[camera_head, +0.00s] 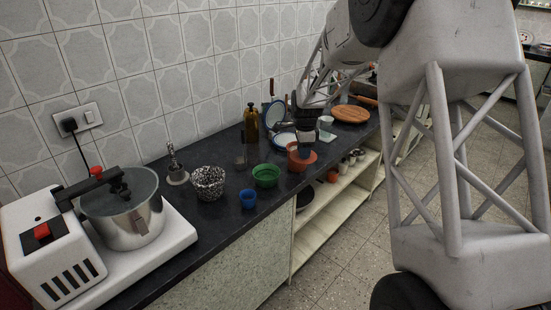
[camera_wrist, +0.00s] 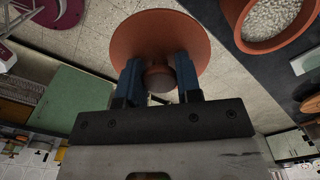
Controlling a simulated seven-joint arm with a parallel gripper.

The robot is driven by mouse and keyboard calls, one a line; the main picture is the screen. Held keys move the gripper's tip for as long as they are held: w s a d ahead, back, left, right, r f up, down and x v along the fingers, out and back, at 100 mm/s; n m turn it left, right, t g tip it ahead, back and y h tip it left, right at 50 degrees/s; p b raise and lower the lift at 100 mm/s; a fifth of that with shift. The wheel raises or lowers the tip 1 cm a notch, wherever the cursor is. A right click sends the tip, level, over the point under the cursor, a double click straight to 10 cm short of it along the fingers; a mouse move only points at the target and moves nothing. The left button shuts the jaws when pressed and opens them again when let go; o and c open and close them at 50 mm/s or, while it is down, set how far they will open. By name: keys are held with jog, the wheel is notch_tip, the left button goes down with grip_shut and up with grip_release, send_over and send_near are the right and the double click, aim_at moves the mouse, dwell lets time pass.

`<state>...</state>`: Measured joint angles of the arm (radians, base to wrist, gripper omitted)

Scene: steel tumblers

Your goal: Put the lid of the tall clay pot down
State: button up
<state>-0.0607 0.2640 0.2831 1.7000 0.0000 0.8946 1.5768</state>
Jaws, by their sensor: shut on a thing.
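The clay lid is an orange-brown disc with a round knob; in the wrist view the lid (camera_wrist: 160,38) is between my gripper's blue fingers (camera_wrist: 158,82), which are shut on its knob (camera_wrist: 158,78). In the head view the lid (camera_head: 302,164) hangs under my gripper (camera_head: 304,150), near the counter's front edge. In the wrist view an open clay pot (camera_wrist: 268,42) with pale grains inside stands on the dark counter to the right of the lid, apart from it. In the head view my gripper and the lid largely hide this pot.
A green bowl (camera_head: 265,176), a blue cup (camera_head: 248,198) and a speckled bowl (camera_head: 208,183) stand left along the counter. A brown bottle (camera_head: 251,124) and plates are behind. A round wooden board (camera_head: 350,113) lies farther right. Tiled floor shows below the lid in the wrist view.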

jog(key=w+a+f, duration=0.2)
jog(key=w+a, duration=0.4)
jog(key=w, duration=0.6)
send_over(270, 158)
notch_tip(270, 158, down, 3)
jog(key=shift+a+f+m, duration=0.1)
jog(key=shift+m, duration=0.2)
jog(key=shift+f, duration=0.15)
jog(key=shift+f, duration=2.95)
jog(key=shift+f, duration=1.9)
jog(key=shift+f, duration=0.15)
jog(key=o, duration=0.9)
jog(key=shift+o, duration=0.2)
